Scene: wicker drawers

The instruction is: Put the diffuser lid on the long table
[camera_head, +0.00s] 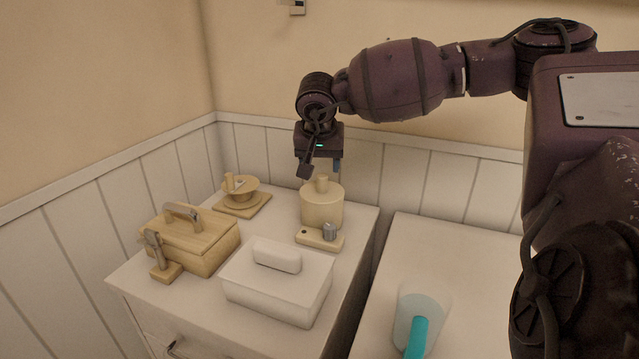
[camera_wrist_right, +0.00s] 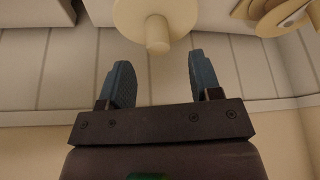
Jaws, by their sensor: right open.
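The diffuser (camera_head: 322,208) is a cream round pot on the white drawer cabinet. Its lid (camera_head: 322,187), with a short peg-like knob, sits on top; in the right wrist view the lid (camera_wrist_right: 180,12) and its knob (camera_wrist_right: 158,36) show at the top edge. My right gripper (camera_head: 320,170) is just above the knob, pointing down. Its blue fingers are open and empty (camera_wrist_right: 160,75), and the knob lies just beyond the gap between them. A white tabletop (camera_head: 460,258), possibly the long table, stands right of the cabinet. My left gripper is not in view.
A lidded wooden box (camera_head: 205,250), a lidded white box (camera_head: 275,290), a wooden spool-like piece (camera_head: 240,192) and a small block with a metal knob (camera_head: 320,238) crowd the cabinet. A clear cup with a teal stick (camera_head: 416,335) stands on the right tabletop, whose back is clear.

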